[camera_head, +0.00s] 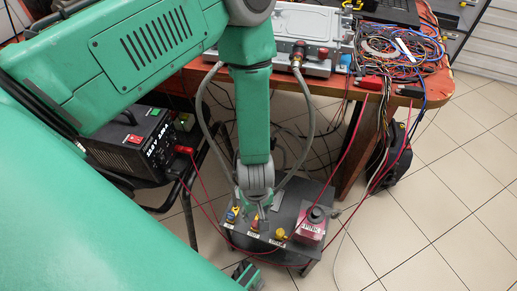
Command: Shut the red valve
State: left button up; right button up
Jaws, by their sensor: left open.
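The red valve (255,225) is a small red handle on top of a low dark bench (286,195), with a white label in front of it. My left gripper (260,214) points down from the green arm, directly above and around the red valve. Its fingers are open and partly cover the valve. I cannot tell whether they touch it. The handle's exact angle is too small to read. A blue and yellow valve (232,214) stands to the left and a yellow valve (280,235) to the right. My right gripper does not show clearly.
A red box with a black knob (315,217) stands at the bench's right end. Grey hoses (309,125) and thin red cables hang around the arm. A black welder (130,145) is at left. An orange table (452,88) with tangled wires is behind. Tiled floor at right is mostly clear.

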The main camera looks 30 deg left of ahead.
aim_at(256, 224)
pick_arm(q)
notch_tip(256, 224, down, 9)
jog(key=b, duration=0.3)
jog(key=shift+a, duration=0.1)
grip_shut()
